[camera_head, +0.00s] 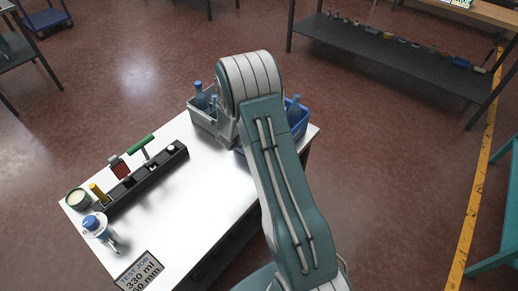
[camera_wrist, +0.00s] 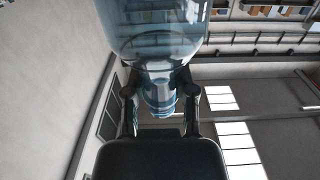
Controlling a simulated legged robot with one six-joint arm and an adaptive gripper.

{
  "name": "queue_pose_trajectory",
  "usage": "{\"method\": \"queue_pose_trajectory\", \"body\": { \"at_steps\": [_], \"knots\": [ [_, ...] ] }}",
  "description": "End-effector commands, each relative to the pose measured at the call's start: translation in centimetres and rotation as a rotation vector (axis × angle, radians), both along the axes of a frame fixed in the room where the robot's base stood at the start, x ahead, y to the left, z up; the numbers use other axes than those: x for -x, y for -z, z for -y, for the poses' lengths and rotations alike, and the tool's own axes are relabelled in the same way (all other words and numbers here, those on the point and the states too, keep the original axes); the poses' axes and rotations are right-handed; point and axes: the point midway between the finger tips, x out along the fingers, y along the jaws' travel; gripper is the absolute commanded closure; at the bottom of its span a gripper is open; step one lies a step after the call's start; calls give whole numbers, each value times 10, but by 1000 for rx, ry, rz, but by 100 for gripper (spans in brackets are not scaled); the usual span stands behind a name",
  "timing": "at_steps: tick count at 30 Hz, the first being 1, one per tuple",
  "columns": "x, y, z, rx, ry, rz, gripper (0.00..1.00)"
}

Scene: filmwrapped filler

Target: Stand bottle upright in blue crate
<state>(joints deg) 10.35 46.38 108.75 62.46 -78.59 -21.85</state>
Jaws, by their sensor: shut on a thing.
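The blue crate (camera_head: 302,130) stands at the table's far right corner, partly hidden behind my arm. A blue bottle (camera_head: 294,108) shows inside or just above it; I cannot tell whether this is the bottle I hold. In the wrist view, my gripper (camera_wrist: 160,93) is shut on the neck of a clear bluish bottle (camera_wrist: 158,38). The bottle's wide body is at the top of that picture, and its blue cap end lies between the fingers. The gripper is hidden behind my arm in the head view. The bottle's base is out of view.
A grey crate (camera_head: 203,121) with blue-capped bottles stands left of my arm. A dark rack (camera_head: 150,178) with tools, a green tin (camera_head: 78,199), a blue-topped bottle (camera_head: 96,226) and a sign (camera_head: 140,272) are on the white table (camera_head: 200,205). Its middle is clear.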

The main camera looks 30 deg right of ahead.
Motion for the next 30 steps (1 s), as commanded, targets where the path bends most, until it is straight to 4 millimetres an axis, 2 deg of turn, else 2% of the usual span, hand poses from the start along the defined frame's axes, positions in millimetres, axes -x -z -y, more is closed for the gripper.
{"method": "queue_pose_trajectory", "body": {
  "at_steps": [5, 12, 19, 24, 30],
  "knots": [
    [1, 8, 0, 0, 1, -2, 100],
    [0, 52, 0, 0, 0, -3, 100],
    [0, 72, 0, 1, 0, -2, 100],
    [0, 97, 0, 0, 0, -3, 100],
    [0, 100, 0, 1, 0, 1, 100]
  ]
}}
